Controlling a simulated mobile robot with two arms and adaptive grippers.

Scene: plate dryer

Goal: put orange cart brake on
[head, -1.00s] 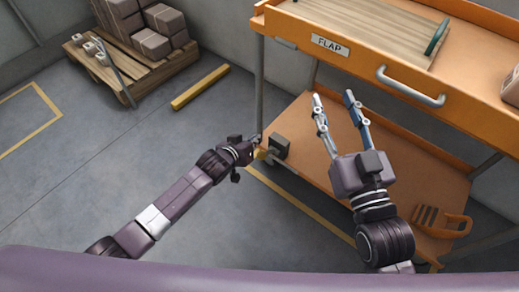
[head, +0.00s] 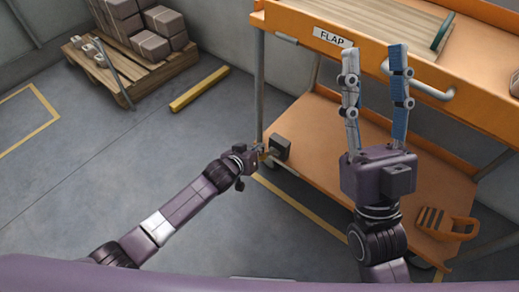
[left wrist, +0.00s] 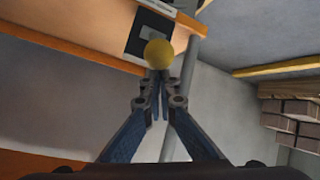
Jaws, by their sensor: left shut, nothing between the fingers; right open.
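The orange cart (head: 300,28) has an upper deck with a FLAP label and a lower shelf (head: 330,135). A dark box (head: 279,147) sits low by the cart's near-left leg. In the left wrist view a yellow ball knob (left wrist: 159,53) shows in front of a dark plate (left wrist: 148,38); it looks like the brake lever's end. My left gripper (head: 258,150) is low beside the leg and dark box. Its fingers (left wrist: 158,78) are shut and empty, with tips at the knob; contact cannot be told. My right gripper (head: 374,50) is open and empty, in front of the upper deck.
A grey handle (head: 415,84) is on the cart's front. An orange slotted piece (head: 445,222) lies at the lower shelf's right end. A pallet (head: 125,80) with boxes stands back left. A yellow bar (head: 199,88) lies on the floor. The floor at left is clear.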

